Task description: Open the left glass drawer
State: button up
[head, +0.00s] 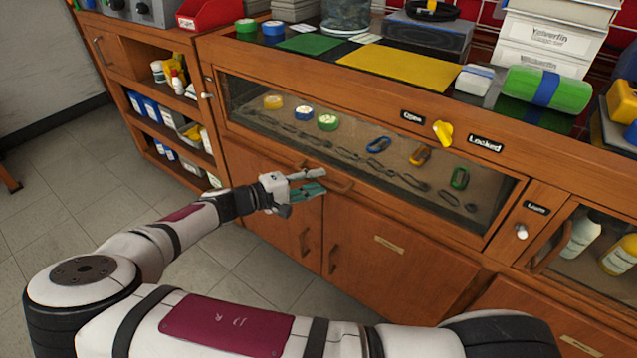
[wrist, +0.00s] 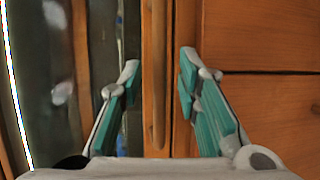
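The left glass drawer (head: 240,117) is a wide wooden frame with a glass front, and it looks closed. Several coloured rings and metal clips show behind the glass. Its wooden bar handle (head: 338,186) is on the lower edge. A yellow knob (head: 443,133) sits above the glass between the "Open" and "Locked" labels; I cannot tell which it points to. My gripper (head: 319,181) is open at the left end of the handle. In the wrist view the handle (wrist: 159,75) runs upright between my spread teal fingers (wrist: 159,75), with visible gaps on both sides.
Wooden cupboard doors (head: 375,255) with handles are below the drawer. Another glass compartment (head: 590,245) with bottles is at the right, beside a small white knob (head: 521,231). Open shelves (head: 165,130) stand at the left. The tiled floor (head: 70,190) is clear there.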

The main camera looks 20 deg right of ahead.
jog(key=shift+w+d+f, duration=0.1)
jog(key=shift+w+d, duration=0.1)
jog(key=shift+d, duration=0.5)
jog(key=shift+c, duration=0.6)
grip_shut()
